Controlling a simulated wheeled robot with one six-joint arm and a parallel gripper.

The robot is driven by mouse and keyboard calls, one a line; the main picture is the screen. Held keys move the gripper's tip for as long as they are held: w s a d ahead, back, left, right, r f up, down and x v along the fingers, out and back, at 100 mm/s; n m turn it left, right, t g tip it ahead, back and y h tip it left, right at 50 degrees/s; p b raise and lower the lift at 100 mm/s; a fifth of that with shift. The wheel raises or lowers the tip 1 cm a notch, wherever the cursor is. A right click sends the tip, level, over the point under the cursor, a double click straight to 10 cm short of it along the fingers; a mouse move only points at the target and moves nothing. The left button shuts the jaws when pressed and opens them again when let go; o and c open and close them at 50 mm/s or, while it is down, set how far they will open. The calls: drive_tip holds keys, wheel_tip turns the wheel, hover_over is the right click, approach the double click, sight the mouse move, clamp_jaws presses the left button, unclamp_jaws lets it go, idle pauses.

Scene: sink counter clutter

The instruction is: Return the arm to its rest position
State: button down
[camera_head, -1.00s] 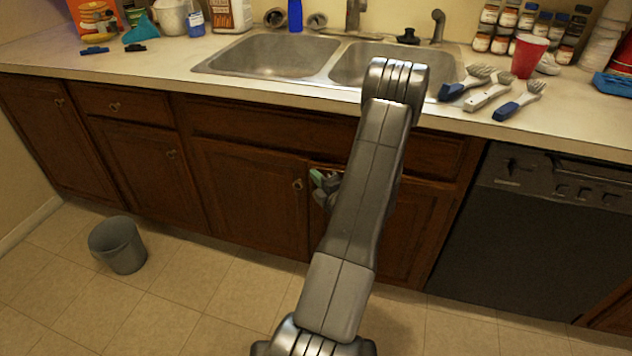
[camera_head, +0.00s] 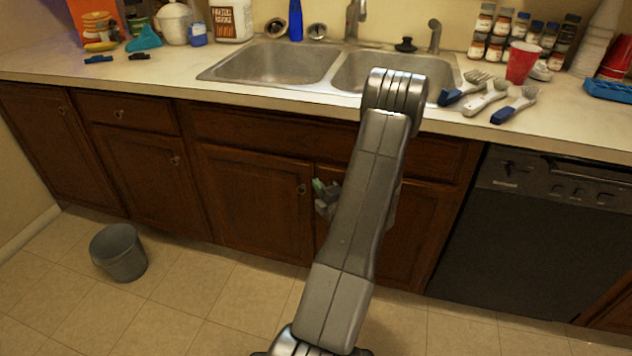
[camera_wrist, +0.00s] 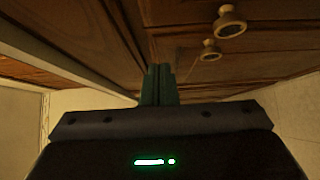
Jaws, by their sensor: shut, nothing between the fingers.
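My arm rises in the middle of the head view, in front of the sink cabinets, and folds over at its top. My gripper (camera_head: 326,198) shows only in part beside the arm, in front of the cabinet doors; the arm hides the rest. In the wrist view my gripper (camera_wrist: 159,72) has its two dark green fingers together, with nothing between them. Brown cabinet wood and two round knobs, a nearer one (camera_wrist: 230,22) and a farther one (camera_wrist: 210,50), lie beyond the fingers. I cannot tell the exact gap to the doors.
The counter (camera_head: 150,70) holds a double sink (camera_head: 275,62), several brushes (camera_head: 485,97), a red cup (camera_head: 522,62) and spice jars. A dishwasher (camera_head: 540,230) stands at the right. A grey bin (camera_head: 118,252) stands on the floor at the left. Floor around it is clear.

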drive_tip(key=v, duration=0.9)
drive_tip(key=shift+w+d, duration=0.15)
drive_tip(key=shift+d, duration=0.1)
drive_tip(key=shift+f, duration=0.1)
drive_tip(key=shift+w+d+x, duration=0.15)
drive_tip(key=shift+d+x, duration=0.15)
drive_tip(key=shift+x, duration=1.75)
drive_tip(key=shift+w+d+x, duration=0.15)
drive_tip(key=shift+d+x, duration=0.2)
drive_tip(key=shift+x, duration=1.75)
drive_tip(key=shift+w+d+x, duration=0.15)
drive_tip(key=shift+d+x, duration=0.15)
drive_tip(key=shift+x, duration=1.75)
